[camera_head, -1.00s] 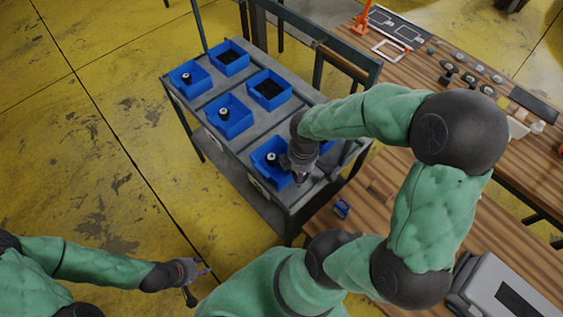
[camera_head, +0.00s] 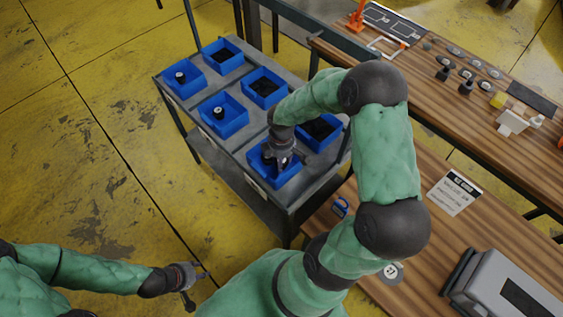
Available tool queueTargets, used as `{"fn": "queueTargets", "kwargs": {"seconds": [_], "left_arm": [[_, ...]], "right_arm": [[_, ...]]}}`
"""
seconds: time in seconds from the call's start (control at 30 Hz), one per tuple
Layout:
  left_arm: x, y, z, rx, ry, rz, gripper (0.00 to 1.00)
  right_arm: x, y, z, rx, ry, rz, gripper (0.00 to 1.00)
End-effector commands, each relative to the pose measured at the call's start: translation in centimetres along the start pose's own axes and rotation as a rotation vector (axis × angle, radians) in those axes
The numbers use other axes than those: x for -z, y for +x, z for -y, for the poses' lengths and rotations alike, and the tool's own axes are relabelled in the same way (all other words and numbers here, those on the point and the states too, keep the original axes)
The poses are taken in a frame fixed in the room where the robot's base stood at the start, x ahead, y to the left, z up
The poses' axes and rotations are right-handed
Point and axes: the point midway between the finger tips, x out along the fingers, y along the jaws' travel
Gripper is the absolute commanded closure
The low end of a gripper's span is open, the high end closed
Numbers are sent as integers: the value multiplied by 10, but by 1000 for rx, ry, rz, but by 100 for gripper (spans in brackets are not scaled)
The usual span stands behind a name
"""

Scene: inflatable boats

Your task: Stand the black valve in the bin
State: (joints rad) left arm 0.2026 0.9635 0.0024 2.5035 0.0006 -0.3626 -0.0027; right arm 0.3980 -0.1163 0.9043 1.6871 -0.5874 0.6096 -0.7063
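Several blue bins stand on a grey cart. My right gripper (camera_head: 283,163) points down into the nearest bin (camera_head: 289,178), and its fingers hide most of the inside. A dark shape there may be a black valve, but its outline merges with the gripper. Whether the fingers are closed on it cannot be made out. Black valves with pale tops stand upright in the left front bin (camera_head: 180,77) and the middle front bin (camera_head: 218,112). My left gripper (camera_head: 198,286) is open and empty over the floor at lower left, away from the cart.
Three back bins (camera_head: 223,55) (camera_head: 265,86) (camera_head: 319,130) hold dark contents. A wooden table (camera_head: 420,150) at right carries a sign (camera_head: 455,193), a blue clip-like object (camera_head: 340,207) and a grey machine (camera_head: 500,290). Black knobbed parts (camera_head: 467,86) stand on the far table.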

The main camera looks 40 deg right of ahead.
Motion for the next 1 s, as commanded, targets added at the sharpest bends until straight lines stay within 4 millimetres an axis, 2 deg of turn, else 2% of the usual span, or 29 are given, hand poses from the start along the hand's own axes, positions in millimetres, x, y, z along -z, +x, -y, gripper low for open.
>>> {"fn": "queueTargets", "kwargs": {"seconds": [0.03, 0.1, 0.33, 0.9, 0.93, 1.0], "left_arm": [[0, 3, 1, 0, 0, 0, 60], [0, 4, 1, 0, 0, 0, 60], [0, 3, 1, 0, 0, 0, 60], [0, 12, 4, 0, 0, 0, 60], [0, 12, 4, 0, 0, 0, 60], [0, 12, 4, 0, 0, 0, 60]], "right_arm": [[0, 8, 0, 1, 0, 1, 84], [0, 12, -1, -2, 0, 0, 84], [0, 12, -1, -2, 1, -1, 84], [0, 24, 0, -1, 1, 0, 84], [0, 24, 0, -1, 1, 0, 46], [0, 23, 0, -1, 1, 0, 28]]}}
